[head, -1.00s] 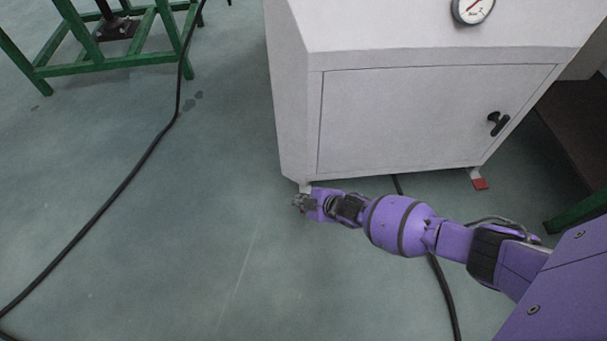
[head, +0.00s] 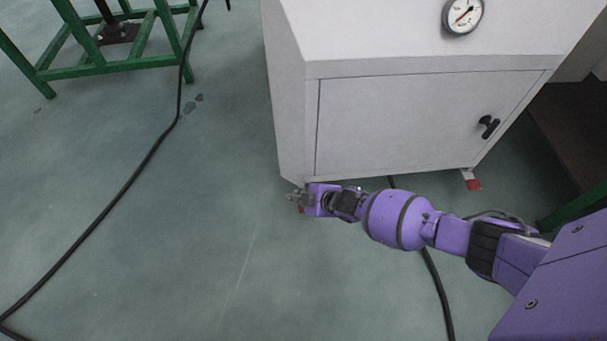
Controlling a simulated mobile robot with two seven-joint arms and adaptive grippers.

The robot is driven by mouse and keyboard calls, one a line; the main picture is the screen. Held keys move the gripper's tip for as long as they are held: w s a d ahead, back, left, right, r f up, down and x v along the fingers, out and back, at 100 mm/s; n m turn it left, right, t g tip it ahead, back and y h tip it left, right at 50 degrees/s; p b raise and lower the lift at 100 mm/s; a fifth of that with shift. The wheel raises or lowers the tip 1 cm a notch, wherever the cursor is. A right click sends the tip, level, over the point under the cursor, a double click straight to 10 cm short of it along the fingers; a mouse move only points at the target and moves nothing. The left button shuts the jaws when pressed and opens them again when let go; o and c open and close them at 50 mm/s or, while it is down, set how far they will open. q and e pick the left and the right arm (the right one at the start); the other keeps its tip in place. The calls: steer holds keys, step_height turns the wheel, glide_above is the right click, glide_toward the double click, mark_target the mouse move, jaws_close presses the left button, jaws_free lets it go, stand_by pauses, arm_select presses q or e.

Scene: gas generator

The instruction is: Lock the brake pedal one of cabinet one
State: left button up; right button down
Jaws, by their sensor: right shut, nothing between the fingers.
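The white cabinet (head: 400,125) stands at centre right, with its door shut. A red brake pedal (head: 473,184) on a light bracket shows below its right front corner. A small bit of red (head: 301,209) shows at its left front corner, beside my right gripper; it looks like a second pedal, mostly hidden by the gripper. My right gripper (head: 295,197) is shut and empty, low near the floor at that left corner. I cannot tell whether it touches the pedal. My left gripper is not in view.
A black cable (head: 150,155) runs along the floor at left, and another (head: 437,280) passes under my right arm. A green frame (head: 110,62) stands at the upper left. The floor left of the cabinet is mostly clear.

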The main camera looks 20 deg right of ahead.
step_height(320, 180, up, 5)
steer(key=p, duration=0.3)
steer(key=shift+f, duration=0.1)
stand_by(0.4)
